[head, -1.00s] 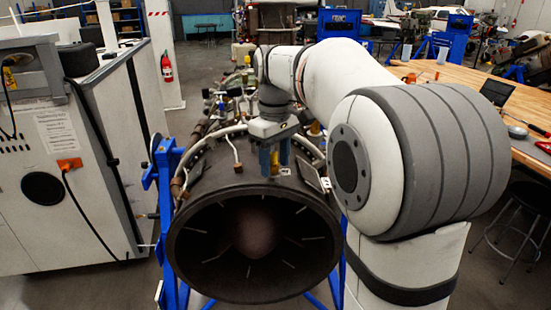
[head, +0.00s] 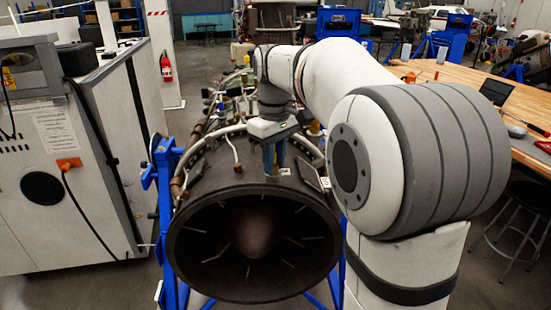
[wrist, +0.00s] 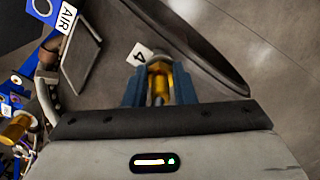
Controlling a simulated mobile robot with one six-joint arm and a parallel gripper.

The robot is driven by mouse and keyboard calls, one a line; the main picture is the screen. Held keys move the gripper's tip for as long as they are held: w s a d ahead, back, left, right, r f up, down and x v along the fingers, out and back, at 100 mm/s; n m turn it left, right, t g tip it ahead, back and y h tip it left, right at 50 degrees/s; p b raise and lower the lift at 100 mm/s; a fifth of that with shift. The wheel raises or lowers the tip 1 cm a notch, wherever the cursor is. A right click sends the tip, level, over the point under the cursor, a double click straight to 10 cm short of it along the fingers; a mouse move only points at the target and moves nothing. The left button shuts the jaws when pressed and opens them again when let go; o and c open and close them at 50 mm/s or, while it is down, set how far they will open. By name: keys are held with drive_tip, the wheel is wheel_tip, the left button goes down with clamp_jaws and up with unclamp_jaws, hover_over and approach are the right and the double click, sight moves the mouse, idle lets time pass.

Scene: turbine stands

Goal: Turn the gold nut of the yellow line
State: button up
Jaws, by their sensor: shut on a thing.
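My gripper (wrist: 159,90) reaches down onto the top of the dark engine casing (head: 190,215), near its front rim. Its two blue fingers show on either side of a gold nut (wrist: 159,83) in the wrist view, and they are shut on it. In the head view the gripper (head: 273,160) hides the nut. A small white tag with a 4 (wrist: 140,55) lies just beyond the fingers. I cannot tell a yellow line apart from the gold fitting here.
A white AIR tag (wrist: 66,18) and a brass-coloured fitting (wrist: 14,128) are at the left in the wrist view. In the head view, pipes (head: 200,140) crowd the casing's left side. A blue stand (head: 165,190) holds the engine. A white cabinet (head: 70,180) stands left.

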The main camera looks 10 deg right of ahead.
drive_tip(key=shift+a+m+p, duration=0.15)
drive_tip(key=shift+m+p, duration=0.4)
drive_tip(key=shift+m, duration=2.55)
drive_tip(key=o, duration=1)
drive_tip(key=shift+r, duration=0.1)
drive_tip(key=shift+r, duration=3.85)
drive_tip(key=shift+b, duration=0.3)
